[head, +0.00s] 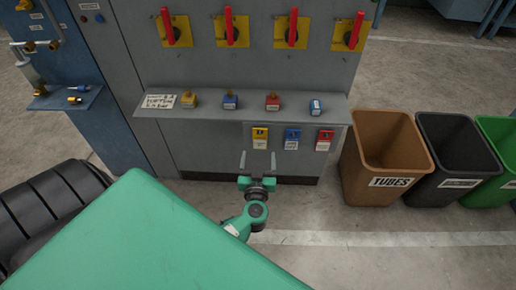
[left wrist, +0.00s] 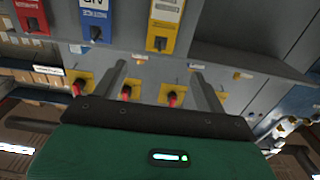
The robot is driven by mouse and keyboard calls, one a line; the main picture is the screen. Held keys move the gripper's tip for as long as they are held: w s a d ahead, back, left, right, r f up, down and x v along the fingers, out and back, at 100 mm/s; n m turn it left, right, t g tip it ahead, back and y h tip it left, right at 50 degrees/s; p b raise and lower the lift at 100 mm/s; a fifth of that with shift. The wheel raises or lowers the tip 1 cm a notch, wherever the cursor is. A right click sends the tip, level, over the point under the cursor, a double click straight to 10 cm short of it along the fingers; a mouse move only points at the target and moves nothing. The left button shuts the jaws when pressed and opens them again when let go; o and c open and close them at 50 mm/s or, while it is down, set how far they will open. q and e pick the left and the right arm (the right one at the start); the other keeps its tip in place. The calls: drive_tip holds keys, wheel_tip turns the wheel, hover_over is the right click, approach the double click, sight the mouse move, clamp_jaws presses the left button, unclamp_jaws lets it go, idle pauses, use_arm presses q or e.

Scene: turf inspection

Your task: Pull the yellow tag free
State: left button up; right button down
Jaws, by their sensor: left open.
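The yellow tag (head: 260,138) hangs at the left of a row of tags on the panel under the shelf of a grey cabinet. In the left wrist view the yellow tag (left wrist: 165,24) shows at the top with a dark hook or clip on it. My left gripper (head: 257,158) is open and empty, just below the yellow tag and apart from it. In the left wrist view its two fingers (left wrist: 159,66) stand wide apart, with the tag beyond them. My right gripper is not in view.
A blue tag (head: 292,139) and a red tag (head: 324,140) hang right of the yellow one. The shelf (head: 210,112) above holds several padlocks and a card (head: 160,101). A brown bin (head: 357,160) stands on the right. Red-handled switches (head: 229,25) are higher up.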

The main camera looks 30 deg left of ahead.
sight(260, 131)
use_arm(q)
drive_tip(key=b+x, duration=0.1)
drive_tip(key=x, duration=0.8)
drive_tip(key=shift+w+a, duration=0.25)
drive_tip(key=shift+w, duration=0.2)
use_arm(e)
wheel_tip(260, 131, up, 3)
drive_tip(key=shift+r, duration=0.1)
use_arm(q)
drive_tip(key=shift+c, duration=1.1)
drive_tip(key=c, duration=0.7)
drive_tip(key=shift+o, duration=1.3)
drive_tip(key=c, duration=0.4)
